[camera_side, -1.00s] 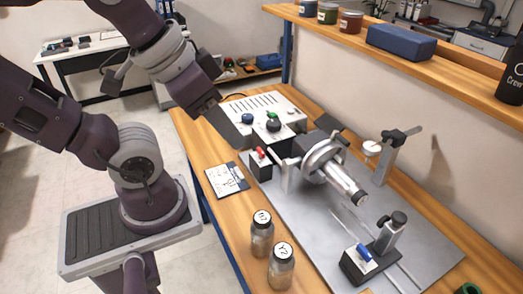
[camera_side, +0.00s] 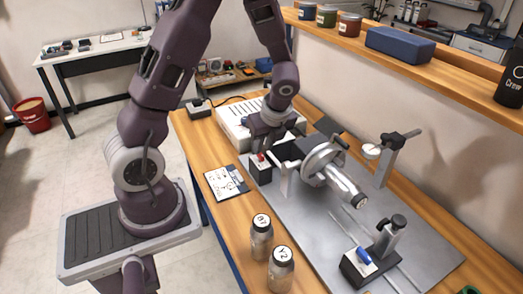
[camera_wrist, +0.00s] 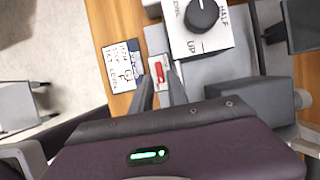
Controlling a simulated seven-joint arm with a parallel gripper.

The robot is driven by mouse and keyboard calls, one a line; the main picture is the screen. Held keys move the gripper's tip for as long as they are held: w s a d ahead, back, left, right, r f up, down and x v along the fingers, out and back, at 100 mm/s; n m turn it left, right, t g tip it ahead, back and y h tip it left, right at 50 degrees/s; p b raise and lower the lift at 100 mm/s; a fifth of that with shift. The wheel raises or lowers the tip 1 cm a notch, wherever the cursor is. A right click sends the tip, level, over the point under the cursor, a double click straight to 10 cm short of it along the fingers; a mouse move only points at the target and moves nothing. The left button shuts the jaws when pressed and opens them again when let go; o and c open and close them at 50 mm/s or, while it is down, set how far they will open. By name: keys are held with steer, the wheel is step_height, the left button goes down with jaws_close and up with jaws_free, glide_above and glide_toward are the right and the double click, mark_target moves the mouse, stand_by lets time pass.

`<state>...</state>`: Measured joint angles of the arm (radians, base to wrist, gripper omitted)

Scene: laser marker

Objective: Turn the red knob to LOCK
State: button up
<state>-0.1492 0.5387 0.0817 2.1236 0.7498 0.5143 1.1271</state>
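The red knob (camera_side: 261,156) sits on a small dark box near the left edge of the grey plate. It also shows in the wrist view as a red bar (camera_wrist: 160,72) on a pale face, just beyond the fingertips. My gripper (camera_side: 268,146) points down above and close to this knob. In the wrist view my gripper (camera_wrist: 161,82) shows two grey fingers with a narrow gap between them, the knob lined up near that gap. I cannot tell whether the fingers touch it. The LOCK marking is not readable.
A white control box (camera_side: 235,118) stands behind my gripper; its black knob (camera_wrist: 202,14) shows in the wrist view. A clipboard (camera_side: 228,183) lies left of the knob. A metal rotary chuck (camera_side: 325,168) stands close to the right. Two jars (camera_side: 262,237) stand nearer the front.

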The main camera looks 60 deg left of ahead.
mark_target(262, 155)
steer(key=x, duration=0.3)
steer(key=shift+f, duration=0.15)
jaws_close()
steer(key=shift+n, duration=0.4)
steer(key=n, duration=0.1)
steer(key=n+g, duration=0.1)
steer(key=n, duration=0.2)
steer(key=shift+w+g+h, duration=0.25)
steer(key=shift+g+h, duration=0.05)
steer(key=shift+g, duration=0.1)
steer(key=n+g+h, duration=0.1)
steer(key=n, duration=0.3)
steer(key=shift+w+a+n, duration=0.1)
steer(key=shift+n, duration=0.2)
steer(key=n+g+h, duration=0.1)
steer(key=n, duration=0.3)
steer(key=shift+w+a, duration=0.1)
steer(key=shift+a, duration=0.05)
steer(key=shift+a+n+g+h, duration=0.15)
steer(key=shift+n+h, duration=0.3)
steer(key=shift+n, duration=0.65)
steer(key=shift+n+g+h, duration=0.15)
steer(key=shift+n+h, duration=0.3)
steer(key=shift+n, duration=0.65)
